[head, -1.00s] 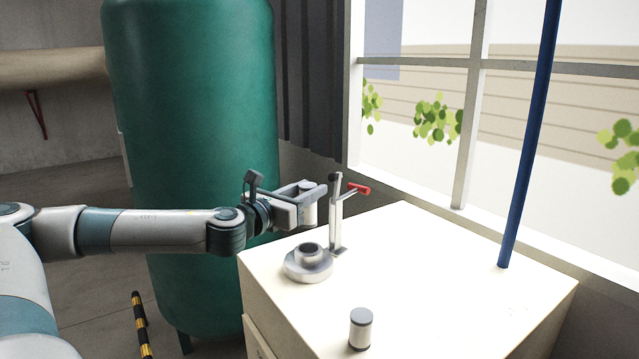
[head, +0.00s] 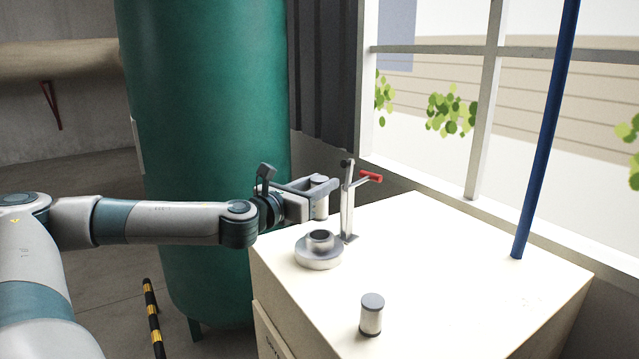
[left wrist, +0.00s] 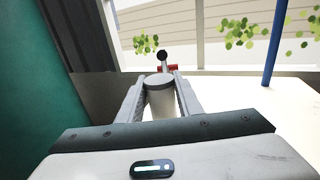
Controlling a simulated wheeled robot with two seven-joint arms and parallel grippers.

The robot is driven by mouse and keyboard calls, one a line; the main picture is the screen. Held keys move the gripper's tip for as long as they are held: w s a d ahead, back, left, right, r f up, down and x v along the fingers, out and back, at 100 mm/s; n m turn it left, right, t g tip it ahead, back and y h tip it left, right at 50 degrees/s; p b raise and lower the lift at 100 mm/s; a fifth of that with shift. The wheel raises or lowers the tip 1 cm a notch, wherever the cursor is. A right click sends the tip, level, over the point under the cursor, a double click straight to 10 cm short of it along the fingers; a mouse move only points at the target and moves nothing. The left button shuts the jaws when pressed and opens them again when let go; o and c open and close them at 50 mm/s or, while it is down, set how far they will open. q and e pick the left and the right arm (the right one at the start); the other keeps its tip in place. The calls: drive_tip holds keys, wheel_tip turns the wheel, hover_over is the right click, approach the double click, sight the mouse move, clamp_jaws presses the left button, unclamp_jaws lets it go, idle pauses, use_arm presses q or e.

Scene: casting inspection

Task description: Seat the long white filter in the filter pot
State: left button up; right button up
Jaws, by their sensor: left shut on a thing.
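The long white filter (head: 320,207), a white cylinder with a grey cap, is upright between the fingers of my left gripper (head: 327,184). The gripper is shut on it. The left wrist view shows the filter (left wrist: 161,100) between both fingers, its grey cap on top. The filter pot (head: 318,258) is a round, stepped grey metal body with a dark opening on top, on the bench. The held filter is above the pot, with a visible gap in the head view; exact alignment is unclear. My right gripper is not in view.
A metal post with a red handle (head: 371,177) stands just right of the pot, close to my fingertips. Another white filter with grey caps (head: 371,318) stands at the bench's front. A blue pole (head: 545,140) rises at right. The bench (head: 460,270) is otherwise clear.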

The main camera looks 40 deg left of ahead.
sight(314, 220)
use_arm(q)
drive_tip(key=shift+f+b, duration=1.15)
drive_tip(key=shift+f, duration=0.55)
drive_tip(key=shift+f, duration=0.45)
drive_tip(key=shift+f, duration=0.75)
idle(0.7)
drive_tip(key=shift+f, duration=0.6)
idle(0.7)
drive_tip(key=shift+f, duration=0.65)
idle(0.6)
drive_tip(key=shift+f, duration=1.05)
idle(0.8)
